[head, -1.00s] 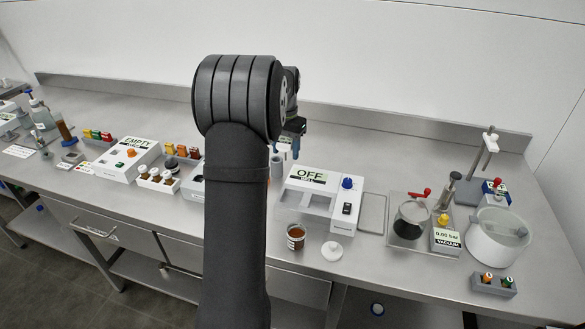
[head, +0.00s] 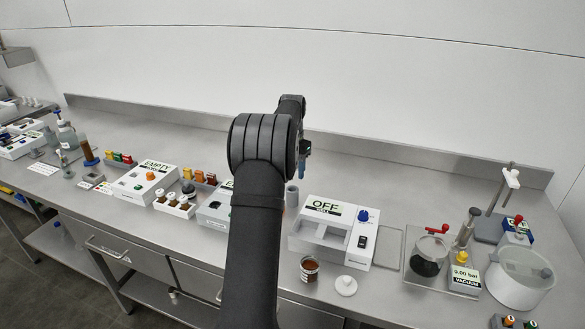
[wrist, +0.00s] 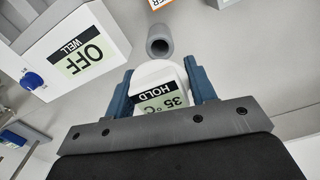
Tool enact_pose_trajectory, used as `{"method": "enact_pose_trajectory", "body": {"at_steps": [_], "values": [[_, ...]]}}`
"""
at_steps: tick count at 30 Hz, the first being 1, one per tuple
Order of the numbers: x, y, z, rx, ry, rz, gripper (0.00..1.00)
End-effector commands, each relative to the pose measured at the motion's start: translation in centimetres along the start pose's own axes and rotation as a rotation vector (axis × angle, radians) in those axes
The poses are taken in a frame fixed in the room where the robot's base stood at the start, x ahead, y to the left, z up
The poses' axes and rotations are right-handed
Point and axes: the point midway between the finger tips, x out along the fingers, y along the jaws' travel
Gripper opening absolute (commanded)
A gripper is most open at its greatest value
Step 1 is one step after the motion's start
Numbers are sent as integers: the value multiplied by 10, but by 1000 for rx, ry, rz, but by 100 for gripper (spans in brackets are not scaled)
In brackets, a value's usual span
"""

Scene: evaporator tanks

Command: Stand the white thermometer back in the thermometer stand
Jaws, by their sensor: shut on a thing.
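My gripper (wrist: 160,72) is shut on the white thermometer (wrist: 162,96), with one blue finger on each side of its head. The thermometer's display reads 35 °C and HOLD. Its lower part is hidden in the wrist view. A grey round tube with a dark opening, apparently the thermometer stand (wrist: 159,42), is just beyond the thermometer's head in the wrist view. It also shows in the head view as a small grey cylinder (head: 291,196) right of my arm. In the head view my gripper (head: 304,165) is partly seen, and the thermometer cannot be made out.
A white box marked OFF WELL (head: 335,228) stands right of the grey tube. A brown-filled jar (head: 309,268) and a white lid (head: 346,286) are in front of it. Another labelled box (head: 214,213) stands left of my arm. The bench behind the tube looks clear.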

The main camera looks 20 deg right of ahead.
Motion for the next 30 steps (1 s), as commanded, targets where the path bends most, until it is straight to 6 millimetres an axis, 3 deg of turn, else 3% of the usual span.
{"method": "enact_pose_trajectory", "body": {"at_steps": [30], "values": [[77,0,0,0,-1,1,25]]}}
